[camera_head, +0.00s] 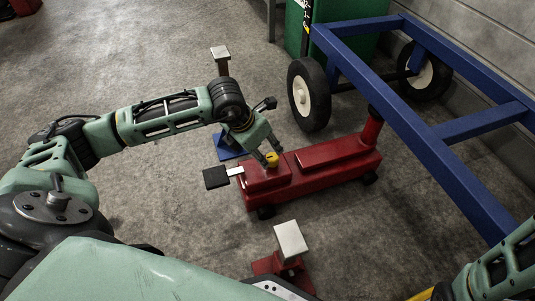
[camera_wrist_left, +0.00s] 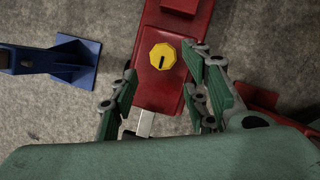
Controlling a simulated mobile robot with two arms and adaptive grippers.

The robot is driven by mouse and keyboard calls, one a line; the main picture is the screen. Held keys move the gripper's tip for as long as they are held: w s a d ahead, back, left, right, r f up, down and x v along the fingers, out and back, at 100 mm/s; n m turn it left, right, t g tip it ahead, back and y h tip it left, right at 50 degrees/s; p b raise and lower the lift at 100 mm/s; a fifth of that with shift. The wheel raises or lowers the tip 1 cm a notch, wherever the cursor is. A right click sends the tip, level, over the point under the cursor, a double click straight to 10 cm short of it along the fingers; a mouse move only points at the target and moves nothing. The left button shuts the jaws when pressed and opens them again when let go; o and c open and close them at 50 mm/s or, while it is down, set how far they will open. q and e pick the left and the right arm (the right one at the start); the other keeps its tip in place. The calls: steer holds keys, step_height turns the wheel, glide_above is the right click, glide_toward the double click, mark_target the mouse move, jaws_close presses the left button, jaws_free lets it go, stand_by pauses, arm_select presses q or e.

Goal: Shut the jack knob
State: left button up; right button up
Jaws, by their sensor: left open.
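The jack knob (camera_head: 272,159) is a small yellow knob on top of the red floor jack (camera_head: 318,164). In the left wrist view the knob (camera_wrist_left: 163,56) is an eight-sided yellow disc with a dark slot running along the jack's length. My left gripper (camera_head: 269,159) is open just above the knob. In the left wrist view its fingers (camera_wrist_left: 160,98) stand apart on both sides of the jack body, with the knob a little beyond the tips. I see no contact. Part of my right arm shows at the lower right, but its gripper is out of view.
A black pedal (camera_head: 216,177) sticks out left of the jack. A blue stand (camera_head: 229,146) and a red stand with a pale top (camera_head: 290,241) flank it. A blue cart frame (camera_head: 440,150) with black wheels stands at right. Floor at left is clear.

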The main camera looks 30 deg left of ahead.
arm_select(q)
steer(key=v, duration=0.5)
steer(key=shift+s+r, duration=0.15)
steer(key=shift+r, duration=0.1)
